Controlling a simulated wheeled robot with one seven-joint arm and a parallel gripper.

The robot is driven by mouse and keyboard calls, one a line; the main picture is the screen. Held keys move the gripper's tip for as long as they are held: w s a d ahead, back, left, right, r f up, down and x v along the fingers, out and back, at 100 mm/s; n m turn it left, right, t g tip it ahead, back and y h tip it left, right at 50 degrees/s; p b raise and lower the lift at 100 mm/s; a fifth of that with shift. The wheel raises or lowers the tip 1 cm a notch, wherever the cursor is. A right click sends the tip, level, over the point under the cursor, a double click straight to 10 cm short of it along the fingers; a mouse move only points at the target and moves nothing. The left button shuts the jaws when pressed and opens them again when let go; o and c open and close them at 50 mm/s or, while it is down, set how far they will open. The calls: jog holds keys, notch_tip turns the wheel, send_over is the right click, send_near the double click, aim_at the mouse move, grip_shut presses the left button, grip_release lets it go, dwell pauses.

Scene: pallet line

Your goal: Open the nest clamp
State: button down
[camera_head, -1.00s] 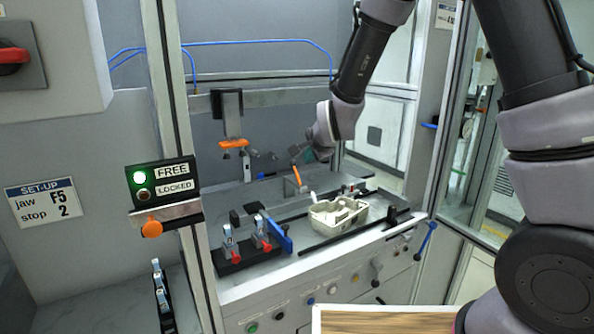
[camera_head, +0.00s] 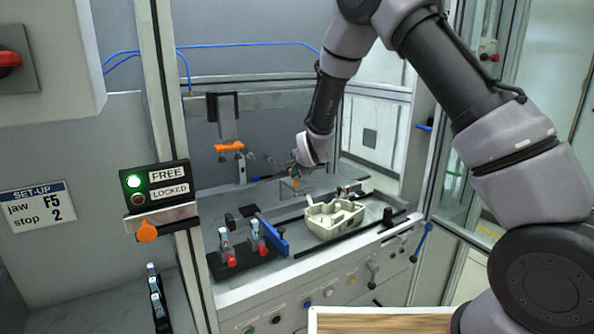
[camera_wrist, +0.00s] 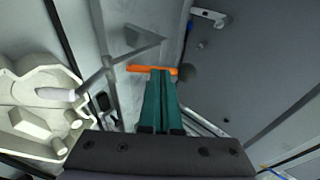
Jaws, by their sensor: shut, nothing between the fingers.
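The nest clamp appears as a grey linkage (camera_wrist: 108,72) with an orange handle (camera_wrist: 150,69) in the wrist view. Its light-tipped arm lies over the edge of a pale casting (camera_head: 335,220), which also shows at the left of the wrist view (camera_wrist: 28,122). In the head view the orange handle (camera_head: 295,184) is small and partly hidden near my gripper (camera_head: 290,168). My gripper's green fingers are together and empty in the wrist view (camera_wrist: 161,74). Their tips overlap the orange handle; I cannot tell whether they touch it.
A dark block with red-handled clamps (camera_head: 243,257) and a blue plate (camera_head: 272,236) stand left of the casting. An orange-ended hanging tool (camera_head: 229,146) is behind. Frame posts flank the bench.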

jog(key=shift+w+f, duration=0.15)
jog(key=shift+w+a+f, duration=0.35)
jog(key=shift+w+a, duration=0.1)
jog(key=shift+w, duration=0.15)
jog(key=shift+w+a+f, duration=0.3)
jog(key=shift+w+a, duration=0.15)
jog(key=shift+w, duration=0.1)
jog(key=shift+r, duration=0.15)
